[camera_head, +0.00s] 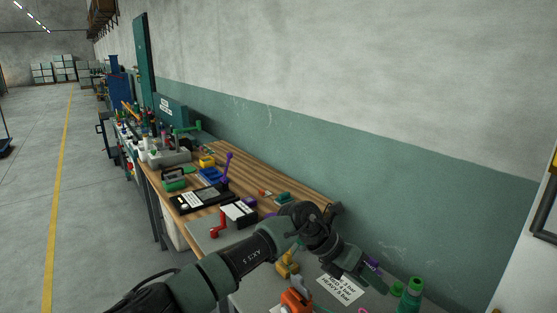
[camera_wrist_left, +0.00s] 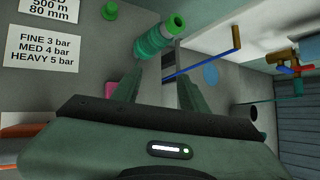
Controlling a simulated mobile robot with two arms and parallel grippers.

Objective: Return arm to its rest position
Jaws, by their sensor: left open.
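My left arm (camera_head: 240,258) comes in from the lower left and reaches over the near end of the bench. Its gripper (camera_head: 378,282) points toward the lower right, by a white pressure label (camera_head: 338,291) and a green cylindrical part (camera_head: 411,292). In the left wrist view the gripper (camera_wrist_left: 158,82) has its two fingers apart with nothing held between them. The green part (camera_wrist_left: 160,36) shows just beyond the fingertips there; whether they touch it I cannot tell. My right gripper is in neither view.
The wooden bench (camera_head: 262,180) runs along the green and white wall (camera_head: 400,110), crowded with tools. Close to my arm are a yellow tool (camera_head: 287,263), an orange tool (camera_head: 297,296) and a red part (camera_head: 218,226). Open floor (camera_head: 100,200) lies left of the bench.

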